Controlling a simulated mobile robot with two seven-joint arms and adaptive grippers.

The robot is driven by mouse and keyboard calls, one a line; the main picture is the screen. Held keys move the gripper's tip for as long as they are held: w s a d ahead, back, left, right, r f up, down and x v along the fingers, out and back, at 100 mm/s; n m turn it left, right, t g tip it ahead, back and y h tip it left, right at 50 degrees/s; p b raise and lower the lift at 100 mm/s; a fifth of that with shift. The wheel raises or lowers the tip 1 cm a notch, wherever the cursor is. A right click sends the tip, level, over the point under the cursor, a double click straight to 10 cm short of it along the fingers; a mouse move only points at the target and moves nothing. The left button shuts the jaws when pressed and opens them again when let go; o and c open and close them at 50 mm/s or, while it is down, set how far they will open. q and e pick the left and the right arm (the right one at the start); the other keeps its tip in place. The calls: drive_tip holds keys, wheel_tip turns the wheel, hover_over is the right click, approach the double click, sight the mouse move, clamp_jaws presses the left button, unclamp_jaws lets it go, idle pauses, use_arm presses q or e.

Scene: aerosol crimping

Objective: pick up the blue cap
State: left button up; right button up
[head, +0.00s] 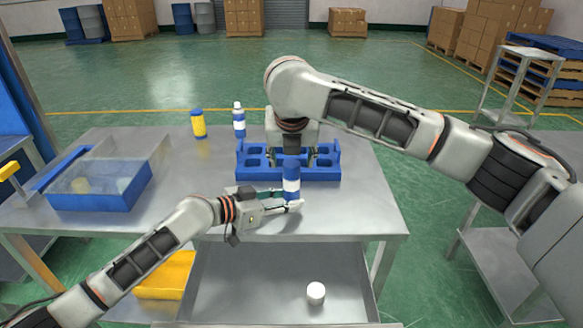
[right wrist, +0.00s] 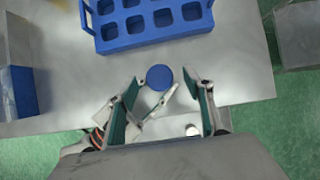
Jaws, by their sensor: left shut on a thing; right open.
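A blue-and-white bottle (head: 291,186) stands upright at the table's front, its blue top, the blue cap (head: 291,168), facing up. The cap shows as a round blue disc in the right wrist view (right wrist: 159,77). My left gripper (head: 288,200) is shut on the bottle low on its body, coming in from the left. My right gripper (head: 292,152) is open and points down above and behind the bottle. In the right wrist view its teal-padded fingers (right wrist: 165,110) are spread, and the cap lies beyond their tips, not between the pads.
A blue rack (head: 325,173) with several square holes stands behind the bottle. A yellow-and-blue container (head: 198,124) and another blue-and-white bottle (head: 239,120) stand at the back. A blue bin (head: 100,198) is at the left. A white round piece (head: 316,293) lies in the drawer below.

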use_arm(q)
drive_tip(key=shift+f, duration=0.1)
use_arm(e)
drive_tip(key=shift+x, duration=1.45)
drive_tip(key=c, duration=0.8)
drive_tip(key=shift+o, duration=0.2)
wheel_tip(320, 180, up, 10)
drive_tip(key=shift+r, duration=0.1)
wheel_tip(320, 180, up, 5)
hover_over(292, 163)
